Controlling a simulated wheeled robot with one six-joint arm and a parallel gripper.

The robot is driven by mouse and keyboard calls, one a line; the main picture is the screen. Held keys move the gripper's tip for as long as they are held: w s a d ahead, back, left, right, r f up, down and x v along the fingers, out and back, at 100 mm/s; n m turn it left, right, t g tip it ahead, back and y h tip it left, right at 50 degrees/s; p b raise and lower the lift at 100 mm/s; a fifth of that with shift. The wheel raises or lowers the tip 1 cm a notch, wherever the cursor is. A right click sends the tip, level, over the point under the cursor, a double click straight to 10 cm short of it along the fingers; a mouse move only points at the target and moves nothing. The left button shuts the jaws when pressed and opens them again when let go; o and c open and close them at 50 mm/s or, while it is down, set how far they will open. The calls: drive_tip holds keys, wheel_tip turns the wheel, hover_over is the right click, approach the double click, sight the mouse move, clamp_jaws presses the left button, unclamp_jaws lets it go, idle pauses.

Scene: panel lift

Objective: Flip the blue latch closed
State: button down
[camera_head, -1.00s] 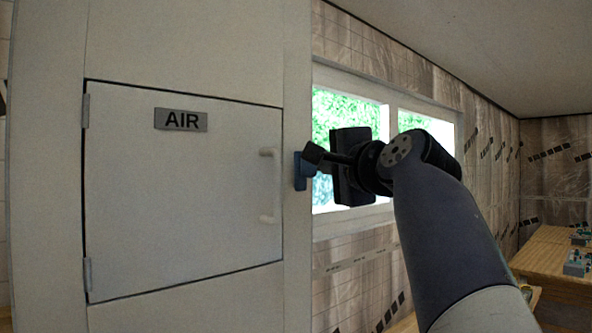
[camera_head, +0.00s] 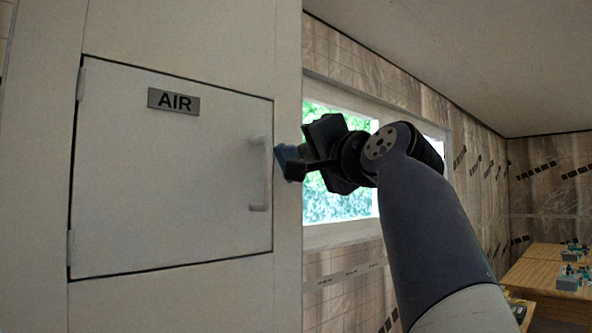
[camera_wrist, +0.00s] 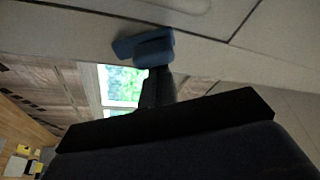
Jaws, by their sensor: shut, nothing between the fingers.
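The white panel door (camera_head: 170,185) with an AIR label (camera_head: 173,101) looks shut, flush in its frame. The blue latch (camera_head: 283,156) is on the frame just right of the door handle, tilted with its upper end toward the door. In the wrist view the latch (camera_wrist: 148,47) shows just beyond my fingertips. My gripper (camera_head: 292,171) is shut and empty. Its fingertips are at the latch's lower right side and seem to touch it; they partly hide it. The shut fingers also show in the wrist view (camera_wrist: 158,85).
The door has a pale vertical handle (camera_head: 260,173) close to the latch. A window (camera_head: 340,200) is in the wall behind my gripper. A wooden table (camera_head: 550,275) with small items stands at the far right.

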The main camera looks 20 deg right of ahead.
drive_tip(key=n+y+b, duration=0.1)
drive_tip(key=n+b, duration=0.1)
drive_tip(key=n, duration=0.1)
drive_tip(key=a+f+n+y+b, duration=0.1)
drive_tip(key=n+y+b, duration=0.1)
drive_tip(key=n, duration=0.2)
drive_tip(key=s+a+n+t+y+b, duration=0.1)
drive_tip(key=n+b, duration=0.2)
drive_tip(key=n, duration=0.1)
drive_tip(key=shift+a+f, duration=0.1)
drive_tip(key=shift+f, duration=0.1)
drive_tip(key=shift+r, duration=0.1)
